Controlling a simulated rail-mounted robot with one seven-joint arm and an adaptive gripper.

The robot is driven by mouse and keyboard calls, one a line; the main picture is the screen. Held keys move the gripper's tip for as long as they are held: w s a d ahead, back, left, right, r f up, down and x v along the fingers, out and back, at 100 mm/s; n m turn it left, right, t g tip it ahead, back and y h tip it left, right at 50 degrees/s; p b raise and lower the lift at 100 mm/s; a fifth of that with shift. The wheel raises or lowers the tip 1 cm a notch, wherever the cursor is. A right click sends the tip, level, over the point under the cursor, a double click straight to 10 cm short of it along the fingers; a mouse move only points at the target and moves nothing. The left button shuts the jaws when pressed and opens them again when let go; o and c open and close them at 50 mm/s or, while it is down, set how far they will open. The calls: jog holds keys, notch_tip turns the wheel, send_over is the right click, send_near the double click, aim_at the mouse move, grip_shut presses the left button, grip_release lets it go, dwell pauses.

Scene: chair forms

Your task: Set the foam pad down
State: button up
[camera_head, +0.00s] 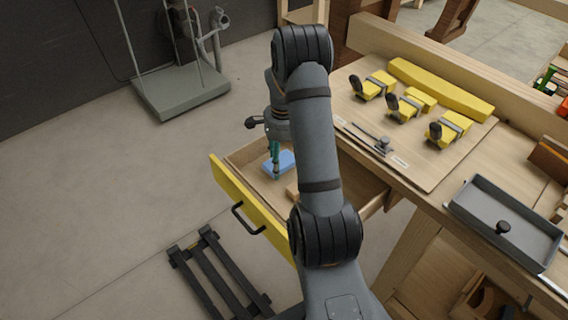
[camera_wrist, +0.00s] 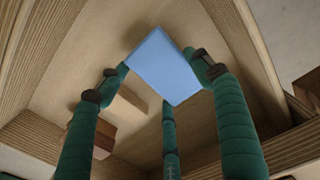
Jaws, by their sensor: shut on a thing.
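The light blue foam pad (camera_head: 283,160) shows inside the open drawer (camera_head: 246,202) with the yellow front, partly behind my gripper. In the wrist view, the pad (camera_wrist: 168,66) sits tilted between the green fingers of my gripper (camera_wrist: 165,78), which are shut on it. In the head view my gripper (camera_head: 276,170) points down into the drawer. The drawer's pale wooden floor (camera_wrist: 95,65) shows around the pad. I cannot tell whether the pad touches that floor.
A small wooden block (camera_head: 292,188) lies in the drawer near the pad. Yellow clamps (camera_head: 407,104) and a long yellow bar (camera_head: 440,88) lie on the bench above. A grey tray (camera_head: 505,222) stands at the right. A dark slatted rack (camera_head: 218,275) is on the floor.

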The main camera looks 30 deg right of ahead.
aim_at(283, 163)
jog(key=shift+f, duration=0.8)
jog(key=shift+f, duration=0.2)
jog(key=o, duration=0.8)
jog(key=shift+r, duration=0.1)
jog(key=shift+r, duration=0.3)
notch_tip(283, 163, up, 12)
jog(key=shift+f, duration=0.15)
